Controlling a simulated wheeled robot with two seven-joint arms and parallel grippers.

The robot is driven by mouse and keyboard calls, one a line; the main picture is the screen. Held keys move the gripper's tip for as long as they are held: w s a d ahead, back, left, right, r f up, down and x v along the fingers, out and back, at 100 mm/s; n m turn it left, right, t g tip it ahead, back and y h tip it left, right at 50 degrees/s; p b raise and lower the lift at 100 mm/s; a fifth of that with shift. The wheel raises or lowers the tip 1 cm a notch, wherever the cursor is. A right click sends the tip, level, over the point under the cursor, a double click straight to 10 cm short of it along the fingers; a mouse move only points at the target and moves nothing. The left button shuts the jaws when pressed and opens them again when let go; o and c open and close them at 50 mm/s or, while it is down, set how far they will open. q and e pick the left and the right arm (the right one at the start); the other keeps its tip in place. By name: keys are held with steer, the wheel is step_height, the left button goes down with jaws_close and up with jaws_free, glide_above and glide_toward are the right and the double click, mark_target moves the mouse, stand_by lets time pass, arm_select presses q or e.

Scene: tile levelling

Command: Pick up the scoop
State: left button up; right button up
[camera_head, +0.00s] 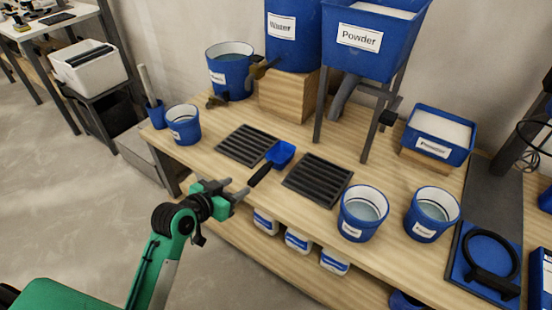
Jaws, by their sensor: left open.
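The scoop has a blue bowl (281,153) and a dark handle (260,174). It lies on the wooden workbench between two dark slotted grates, with its handle pointing toward the front edge and my left gripper. My left gripper (236,190) is open at the bench's front edge, with its fingers just short of the handle's end. Nothing shows between its fingers. My right gripper is not in the picture.
The left grate (247,145) and right grate (318,180) flank the scoop. Blue buckets (363,213) stand along the bench. A blue Powder hopper (372,40) on legs and a Water container (292,35) rise at the back. White tubs (298,240) sit below the bench top.

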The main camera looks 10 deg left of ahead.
arm_select(q)
steer(key=b, duration=0.1)
glide_toward(263, 169)
steer(key=shift+w+d+f, duration=0.3)
steer(key=shift+w+f, duration=0.2)
steer(key=shift+w, duration=0.1)
steer(key=shift+w+d+f, duration=0.3)
steer(key=shift+w+f, duration=0.15)
steer(key=shift+w, duration=0.15)
steer(key=shift+r+b+x, duration=0.1)
steer(key=shift+b+x, duration=0.25)
steer(key=shift+x, duration=1.2)
steer(key=shift+r+b+x, duration=0.15)
steer(key=shift+b+x, duration=0.2)
steer(key=shift+x, duration=1.2)
steer(key=shift+w+a, duration=0.1)
steer(key=shift+w, duration=0.05)
jaws_close()
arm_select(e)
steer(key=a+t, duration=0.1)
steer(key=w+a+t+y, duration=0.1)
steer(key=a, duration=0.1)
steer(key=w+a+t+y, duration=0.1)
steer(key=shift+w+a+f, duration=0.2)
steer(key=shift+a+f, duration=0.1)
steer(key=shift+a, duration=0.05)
arm_select(q)
steer(key=shift+r, duration=0.1)
